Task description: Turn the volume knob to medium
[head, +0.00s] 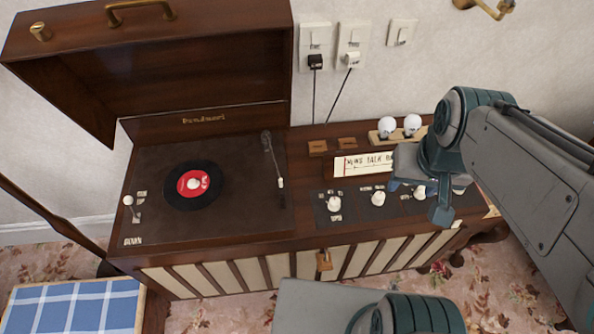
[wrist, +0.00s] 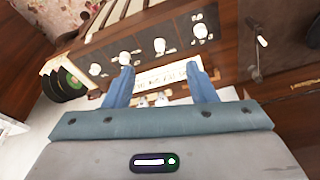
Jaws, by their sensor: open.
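Several white knobs sit in a row on dark panels of the wooden record player cabinet (head: 250,238). In the head view the left knob (head: 334,203) and the middle knob (head: 378,199) are clear. Another knob (head: 419,192) is partly hidden by my gripper (head: 412,184). In the wrist view the row shows beyond my fingertips (wrist: 160,66), with knobs at the right end (wrist: 200,31), middle (wrist: 160,45) and left (wrist: 125,58). The labels are too small to tell which knob is volume. My gripper is open and empty above the right part of the panel, with no visible knob contact.
A turntable with a black record (head: 193,185) and a tonearm (head: 275,160) lies left of the knobs. The raised lid (head: 190,60) stands behind it. A paper label (head: 362,165) and two white bulbs (head: 387,126) are behind the knobs. Cords hang from wall plugs.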

